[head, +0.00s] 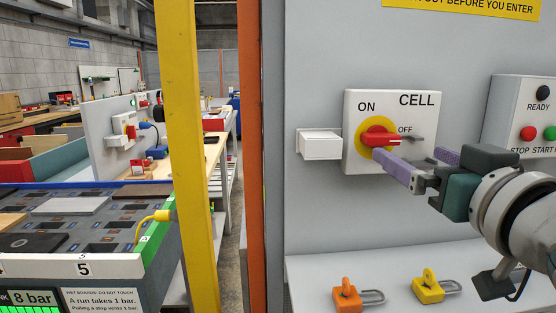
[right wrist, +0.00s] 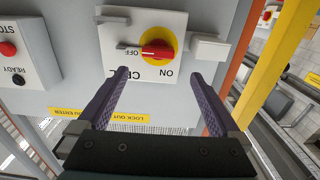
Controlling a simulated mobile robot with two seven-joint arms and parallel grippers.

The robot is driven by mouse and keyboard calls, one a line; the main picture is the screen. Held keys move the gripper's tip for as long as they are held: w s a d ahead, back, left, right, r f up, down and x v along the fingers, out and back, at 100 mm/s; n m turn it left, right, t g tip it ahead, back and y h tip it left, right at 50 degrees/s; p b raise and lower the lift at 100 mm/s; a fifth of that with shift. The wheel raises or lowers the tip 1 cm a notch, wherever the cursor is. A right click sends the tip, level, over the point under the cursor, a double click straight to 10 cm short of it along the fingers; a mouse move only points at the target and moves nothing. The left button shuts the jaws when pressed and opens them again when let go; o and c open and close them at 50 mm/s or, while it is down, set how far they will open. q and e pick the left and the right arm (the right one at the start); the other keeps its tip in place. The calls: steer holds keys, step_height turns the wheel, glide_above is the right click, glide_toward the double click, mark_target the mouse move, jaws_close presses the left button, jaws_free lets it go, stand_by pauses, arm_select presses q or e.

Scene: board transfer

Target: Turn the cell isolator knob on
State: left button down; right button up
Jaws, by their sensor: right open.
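The cell isolator knob (head: 380,137) is a red handle on a yellow disc, on a white box (head: 362,103) marked CELL, ON and OFF. The handle lies level, its pale-marked end toward OFF. My right gripper (head: 410,156) is open and empty, its purple fingers just below and right of the knob in the head view. In the right wrist view the knob (right wrist: 157,50) shows beyond and roughly between the open fingertips (right wrist: 160,75), with no contact visible. My left gripper is out of view.
A white block (head: 320,145) sits left of the isolator. A button box (head: 525,105) is on the right. An orange post (head: 249,150) and yellow post (head: 185,150) stand left.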

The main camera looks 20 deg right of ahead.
mark_target(385, 138)
steer(key=x, duration=0.8)
steer(key=shift+w+d, duration=0.25)
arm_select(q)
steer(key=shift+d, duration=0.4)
arm_select(e)
steer(key=shift+w+d, duration=0.1)
steer(key=shift+w, duration=0.55)
steer(key=shift+c, duration=0.2)
steer(key=c, duration=1.3)
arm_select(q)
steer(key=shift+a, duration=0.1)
arm_select(e)
steer(key=shift+o, duration=0.2)
